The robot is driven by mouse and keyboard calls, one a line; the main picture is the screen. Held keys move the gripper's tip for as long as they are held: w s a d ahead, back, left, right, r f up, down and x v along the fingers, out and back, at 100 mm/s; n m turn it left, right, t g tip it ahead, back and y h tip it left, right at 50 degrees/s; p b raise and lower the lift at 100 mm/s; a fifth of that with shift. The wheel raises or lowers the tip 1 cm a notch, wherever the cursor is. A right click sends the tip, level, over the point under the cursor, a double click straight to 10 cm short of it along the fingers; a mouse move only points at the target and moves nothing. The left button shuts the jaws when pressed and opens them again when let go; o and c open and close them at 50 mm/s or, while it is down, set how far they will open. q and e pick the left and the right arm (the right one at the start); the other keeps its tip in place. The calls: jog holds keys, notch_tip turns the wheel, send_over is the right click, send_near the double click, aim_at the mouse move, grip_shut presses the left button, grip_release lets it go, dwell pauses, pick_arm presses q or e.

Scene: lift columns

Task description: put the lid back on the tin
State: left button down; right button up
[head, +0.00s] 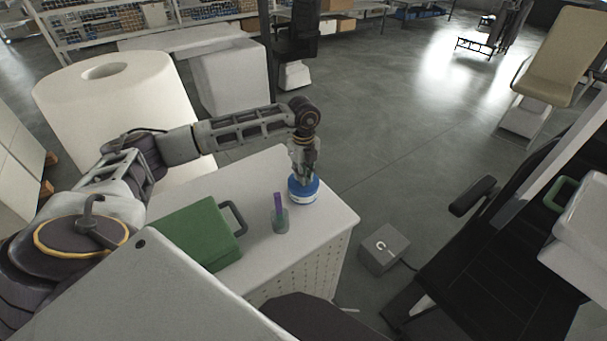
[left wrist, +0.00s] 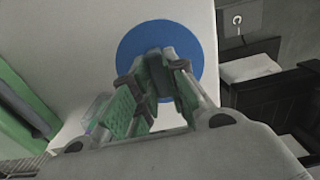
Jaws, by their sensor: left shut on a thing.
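The blue lid (head: 312,184) is at the far right part of the white table, under my left gripper (head: 304,176). It shows as a wide blue disc in the left wrist view (left wrist: 138,46). The tin (head: 303,199), a low round can with a pale band, is directly below the lid. I cannot tell whether the lid is fully seated or slightly above the rim. My left gripper points down and is shut on the lid's middle; its fingers (left wrist: 165,82) hide the grip point. My right gripper is not in view.
A grey cup (head: 280,221) with a purple stick stands in front of the tin. A green case (head: 203,232) with a dark handle lies left of it. The white table (head: 325,222) ends just right of the tin. A grey box (head: 383,249) is on the floor.

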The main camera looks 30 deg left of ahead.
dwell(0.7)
pick_arm(q)
jog(key=c, duration=1.3)
grip_release()
jog(key=shift+c, duration=0.2)
jog(key=shift+o, duration=0.2)
jog(key=o, duration=0.4)
jog(key=shift+r, duration=0.1)
jog(key=shift+r+p, duration=0.8)
jog(key=shift+r, duration=0.6)
jog(key=shift+r+p, duration=1.2)
jog(key=shift+r, duration=0.8)
jog(key=shift+c, duration=0.3)
